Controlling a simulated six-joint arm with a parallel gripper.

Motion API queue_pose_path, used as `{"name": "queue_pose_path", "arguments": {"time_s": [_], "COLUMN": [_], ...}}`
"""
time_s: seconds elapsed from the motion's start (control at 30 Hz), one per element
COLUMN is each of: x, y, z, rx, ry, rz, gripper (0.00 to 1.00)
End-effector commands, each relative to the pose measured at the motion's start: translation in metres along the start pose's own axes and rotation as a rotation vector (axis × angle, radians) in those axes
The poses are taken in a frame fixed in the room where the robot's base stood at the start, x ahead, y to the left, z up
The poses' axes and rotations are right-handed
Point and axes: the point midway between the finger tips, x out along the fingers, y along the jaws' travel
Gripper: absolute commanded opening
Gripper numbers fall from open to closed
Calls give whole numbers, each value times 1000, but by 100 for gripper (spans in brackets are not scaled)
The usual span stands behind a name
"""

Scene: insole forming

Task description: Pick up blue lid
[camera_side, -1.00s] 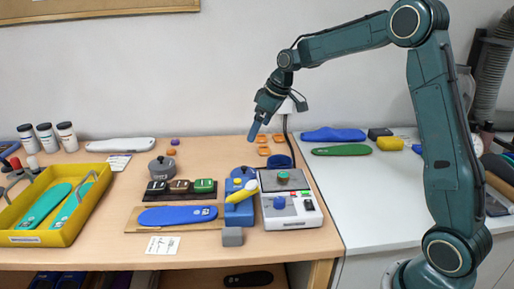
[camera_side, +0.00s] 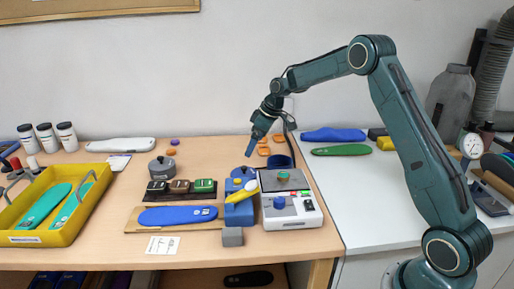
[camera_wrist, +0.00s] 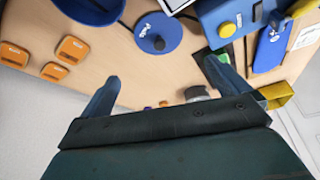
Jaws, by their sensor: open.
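The blue lid (camera_wrist: 158,35) is a flat round disc with a dark knob, lying on the table in the wrist view, ahead of my fingers. In the side view the lid (camera_side: 243,172) shows partly, behind the blue press (camera_side: 239,212). My gripper (camera_side: 251,151) is above the table, over the area of the lid and apart from it, pointing down. In the wrist view my gripper (camera_wrist: 161,75) has its two fingers spread wide with nothing between them.
A dark blue pot (camera_side: 280,161) stands right of the lid. Orange pieces (camera_side: 264,151) lie behind it. A white control box (camera_side: 291,218) and a black rack (camera_side: 180,190) stand nearby. A yellow tray (camera_side: 85,217) is at far left.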

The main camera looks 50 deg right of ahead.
Motion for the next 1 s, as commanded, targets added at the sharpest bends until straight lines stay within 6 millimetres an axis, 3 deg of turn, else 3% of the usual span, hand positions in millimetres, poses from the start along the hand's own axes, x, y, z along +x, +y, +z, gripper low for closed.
{"name": "queue_pose_path", "arguments": {"time_s": [0.4,0.83,1.0], "x": [59,70,84], "y": [0,0,0], "z": [0,0,1], "rx": [0,0,0], "ry": [-1,0,-2], "rz": [0,1,0], "gripper": [100,100,100]}}
